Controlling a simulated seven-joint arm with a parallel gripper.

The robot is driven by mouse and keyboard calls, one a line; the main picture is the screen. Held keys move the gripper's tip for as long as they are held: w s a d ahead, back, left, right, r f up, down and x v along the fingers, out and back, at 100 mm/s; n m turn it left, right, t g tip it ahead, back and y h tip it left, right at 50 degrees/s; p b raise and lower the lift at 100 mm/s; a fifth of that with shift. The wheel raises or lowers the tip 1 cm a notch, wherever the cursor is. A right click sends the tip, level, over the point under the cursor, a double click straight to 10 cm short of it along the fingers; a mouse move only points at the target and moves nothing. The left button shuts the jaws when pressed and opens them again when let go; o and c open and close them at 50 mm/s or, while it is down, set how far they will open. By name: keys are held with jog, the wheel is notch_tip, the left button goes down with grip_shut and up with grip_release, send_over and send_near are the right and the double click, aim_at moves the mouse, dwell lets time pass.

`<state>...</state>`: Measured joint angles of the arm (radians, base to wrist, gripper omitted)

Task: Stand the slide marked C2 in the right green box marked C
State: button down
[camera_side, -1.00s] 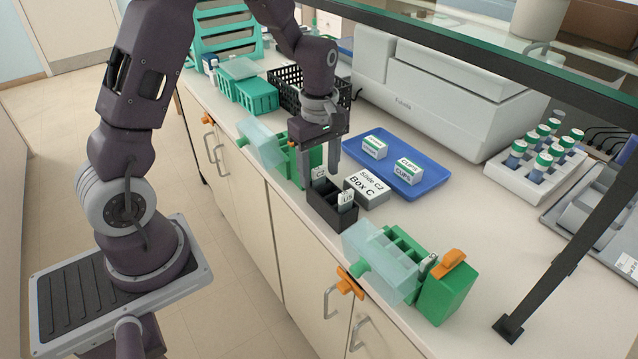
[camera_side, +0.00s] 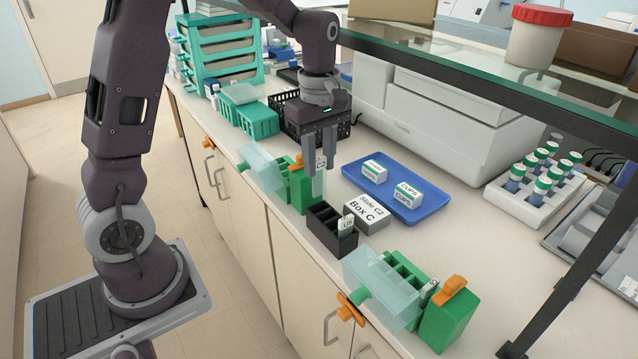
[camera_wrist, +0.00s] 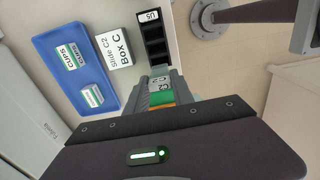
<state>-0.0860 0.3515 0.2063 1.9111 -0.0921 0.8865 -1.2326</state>
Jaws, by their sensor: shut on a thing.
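My gripper (camera_side: 320,168) is shut on the slide marked C2 (camera_side: 321,162). It holds the slide upright, label up, above and behind the black rack (camera_side: 318,238). In the wrist view the slide's label (camera_wrist: 160,86) shows between the fingertips. The right green box (camera_side: 440,325) stands at the front right, its clear lid (camera_side: 375,285) swung open to the left. Slots show in it, and a pale-labelled slide (camera_side: 430,289) stands near its orange latch. I cannot read a C on this box. A card (camera_side: 366,212) reads "Slide C2 Box C".
Another slide (camera_side: 346,224) stands in the black rack. A blue tray (camera_side: 408,212) holds two small boxes. A glass shelf edge (camera_side: 480,72) runs overhead.

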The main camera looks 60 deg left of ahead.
jog(key=w+d, duration=0.1)
jog(key=d, duration=2.2)
jog(key=shift+w+a+f, duration=0.1)
jog(key=shift+a+f, duration=0.05)
jog(key=shift+f, duration=1.65)
jog(key=shift+w+a+f, duration=0.1)
jog(key=shift+f, duration=1.7)
jog(key=c, duration=1)
grip_release()
jog(key=shift+r, duration=0.1)
